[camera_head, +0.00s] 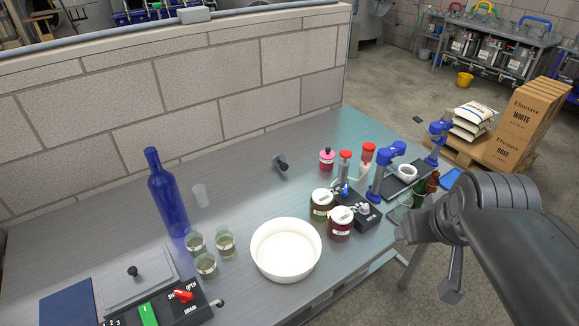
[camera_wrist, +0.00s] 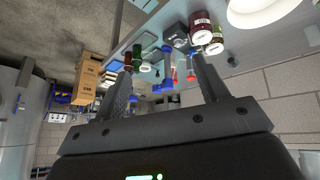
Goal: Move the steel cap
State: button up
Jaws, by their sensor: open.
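I cannot make out a piece that is surely the steel cap. A small grey and dark piece with a round end (camera_head: 281,163) lies alone on the back middle of the steel table (camera_head: 225,272) and may be it. My gripper (camera_head: 404,231) is at the table's right front edge, well to the right of that piece. In the wrist view, my gripper (camera_wrist: 162,60) has its two fingers wide apart with nothing held between them. Small bottles and blue devices show beyond the fingers.
A white bowl (camera_head: 286,273) stands mid-front, with jars (camera_head: 341,225) and a blue clamp device (camera_head: 386,172) to its right. Small glasses (camera_head: 225,245) and a tall blue bottle (camera_head: 168,194) stand left. A switch panel (camera_head: 165,304) is front left. The table's back middle is fairly clear.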

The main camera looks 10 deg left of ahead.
jog(key=shift+o, duration=1.4)
jog(key=w+n+t, duration=0.1)
jog(key=w+n, duration=0.4)
jog(key=w, duration=0.6)
jog(key=shift+a+r+n+t, duration=0.25)
jog(key=shift+r+n+t, duration=0.05)
jog(key=shift+r+n, duration=0.1)
jog(key=w+a+f+n+t+y, duration=0.1)
jog(key=w+a+f+n+t, duration=0.2)
jog(key=w+n, duration=0.6)
jog(key=w+a+f+n+y, duration=0.15)
jog(key=w+a+n, duration=0.35)
jog(key=w, duration=0.7)
jog(key=n+g+y, duration=0.1)
jog(key=n+y, duration=0.6)
jog(key=n, duration=1.5)
send_near(281, 161)
jog(key=shift+w+a, duration=0.3)
jog(key=shift+a+f, duration=0.2)
jog(key=shift+f, duration=0.05)
jog(key=x, duration=1)
jog(key=shift+w+a+f, duration=0.15)
jog(key=shift+w+a, duration=0.05)
jog(key=shift+w, duration=0.05)
